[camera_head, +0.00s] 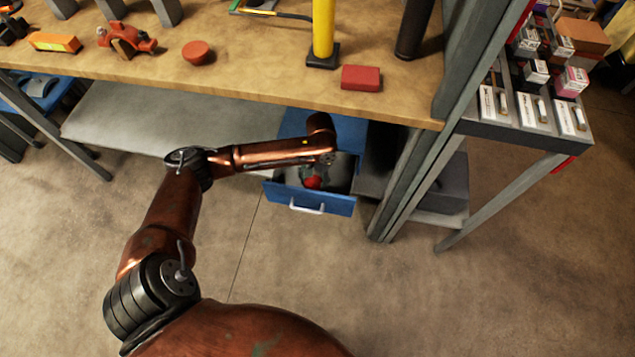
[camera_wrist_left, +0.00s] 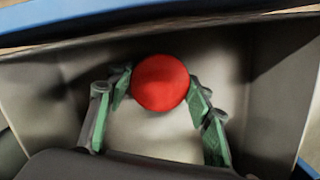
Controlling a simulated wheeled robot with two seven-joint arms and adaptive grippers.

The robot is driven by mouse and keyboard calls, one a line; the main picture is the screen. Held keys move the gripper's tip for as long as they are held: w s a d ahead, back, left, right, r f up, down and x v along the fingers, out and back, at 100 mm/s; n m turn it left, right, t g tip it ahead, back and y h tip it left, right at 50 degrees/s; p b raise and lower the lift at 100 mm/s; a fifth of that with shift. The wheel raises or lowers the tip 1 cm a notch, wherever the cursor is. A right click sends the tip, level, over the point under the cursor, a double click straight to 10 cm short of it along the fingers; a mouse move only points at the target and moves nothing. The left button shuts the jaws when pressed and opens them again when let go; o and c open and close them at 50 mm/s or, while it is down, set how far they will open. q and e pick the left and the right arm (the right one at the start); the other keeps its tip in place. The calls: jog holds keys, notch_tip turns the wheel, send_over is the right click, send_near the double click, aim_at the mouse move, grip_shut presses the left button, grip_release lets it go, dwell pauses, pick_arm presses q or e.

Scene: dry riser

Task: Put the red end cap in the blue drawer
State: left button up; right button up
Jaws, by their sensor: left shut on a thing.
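The red end cap (camera_head: 313,183) is round and red. My left gripper (camera_head: 318,174) is shut on it, pointing down into the open blue drawer (camera_head: 310,202). In the left wrist view the end cap (camera_wrist_left: 160,82) sits between the green-padded fingertips, above the drawer's pale floor (camera_wrist_left: 155,135). Grey inner walls surround the fingers. I cannot tell whether the cap touches the floor. The arm hides part of the drawer in the head view. My right gripper is not in view.
The drawer is under a wooden bench (camera_head: 240,85). On the bench are a red block (camera_head: 361,78), a reddish round piece (camera_head: 195,52) and a yellow-handled tool (camera_head: 323,28). A grey post (camera_head: 430,150) stands right of the drawer. The floor in front is clear.

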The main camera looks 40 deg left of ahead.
aim_at(314, 183)
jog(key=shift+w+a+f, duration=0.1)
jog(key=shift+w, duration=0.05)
pick_arm(q)
jog(key=shift+f, duration=0.1)
jog(key=o, duration=1.3)
jog(key=shift+o, duration=0.2)
jog(key=shift+r, duration=0.3)
jog(key=r+p, duration=0.2)
jog(key=r, duration=0.1)
jog(key=w+r+p, duration=0.1)
jog(key=r, duration=0.1)
jog(key=shift+r, duration=0.1)
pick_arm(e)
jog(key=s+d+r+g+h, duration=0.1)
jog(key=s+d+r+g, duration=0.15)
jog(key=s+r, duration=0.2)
pick_arm(q)
jog(key=shift+r+p, duration=0.5)
jog(key=shift+r, duration=0.35)
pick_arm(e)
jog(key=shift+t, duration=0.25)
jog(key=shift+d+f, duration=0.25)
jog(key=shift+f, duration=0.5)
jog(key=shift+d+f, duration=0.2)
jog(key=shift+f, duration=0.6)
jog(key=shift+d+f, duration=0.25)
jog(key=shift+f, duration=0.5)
